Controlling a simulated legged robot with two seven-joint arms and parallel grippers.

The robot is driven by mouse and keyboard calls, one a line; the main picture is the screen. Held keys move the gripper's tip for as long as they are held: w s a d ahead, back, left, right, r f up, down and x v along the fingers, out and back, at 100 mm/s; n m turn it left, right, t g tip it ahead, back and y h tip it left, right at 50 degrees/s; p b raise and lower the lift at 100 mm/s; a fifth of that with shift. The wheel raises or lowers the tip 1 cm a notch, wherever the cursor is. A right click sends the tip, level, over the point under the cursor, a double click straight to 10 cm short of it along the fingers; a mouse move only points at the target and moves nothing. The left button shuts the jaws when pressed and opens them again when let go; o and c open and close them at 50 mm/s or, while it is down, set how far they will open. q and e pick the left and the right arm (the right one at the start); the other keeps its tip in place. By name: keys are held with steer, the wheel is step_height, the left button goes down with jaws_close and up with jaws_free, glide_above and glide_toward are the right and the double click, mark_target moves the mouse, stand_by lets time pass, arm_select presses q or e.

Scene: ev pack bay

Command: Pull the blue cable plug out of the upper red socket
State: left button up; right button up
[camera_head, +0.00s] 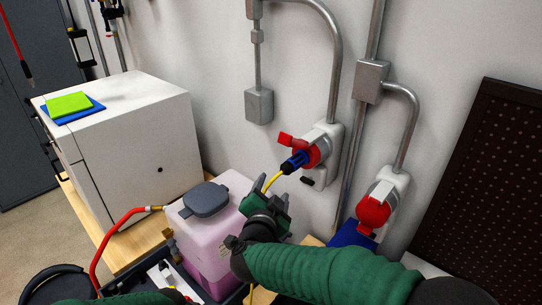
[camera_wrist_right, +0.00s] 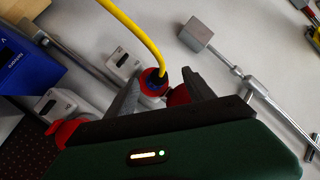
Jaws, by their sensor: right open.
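The blue cable plug (camera_head: 294,162) sits in the upper red socket (camera_head: 320,149), which is on a white wall box with a raised red lid. A yellow cable (camera_head: 271,182) runs from the plug down toward my right gripper (camera_head: 268,186). My right gripper is open, pointing up at the plug, with its tips short of it in the head view. In the right wrist view, the plug (camera_wrist_right: 161,73) and the socket (camera_wrist_right: 150,86) show beyond and between the two dark fingers (camera_wrist_right: 163,95). Nothing is held. My left gripper is out of view; part of its arm shows at the bottom.
A lower red socket (camera_head: 374,208) is on the wall to the right. A pink-filled jug (camera_head: 212,230) with a grey cap stands left of my right gripper. A white cabinet (camera_head: 140,150) is at left, a dark perforated panel (camera_head: 485,190) at right. Grey conduits run along the wall.

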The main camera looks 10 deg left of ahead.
mark_target(287, 169)
step_height(287, 169, up, 5)
steer(key=s+m+g+h+p, duration=0.2)
steer(key=s+m+h+p, duration=0.1)
steer(key=m+h, duration=0.15)
steer(key=shift+y, duration=0.35)
steer(key=p+x, duration=0.6)
steer(key=x, duration=1)
steer(key=shift+a+r, duration=0.1)
steer(key=shift+a, duration=0.05)
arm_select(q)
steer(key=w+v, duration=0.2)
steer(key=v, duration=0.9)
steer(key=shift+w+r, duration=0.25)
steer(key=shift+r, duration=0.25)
arm_select(e)
steer(key=shift+w+f, duration=0.3)
steer(key=shift+w, duration=0.25)
steer(key=shift+d, duration=0.25)
jaws_close()
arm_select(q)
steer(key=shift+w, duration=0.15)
arm_select(e)
steer(key=shift+s+a+f, duration=0.15)
steer(key=shift+s+a, duration=0.1)
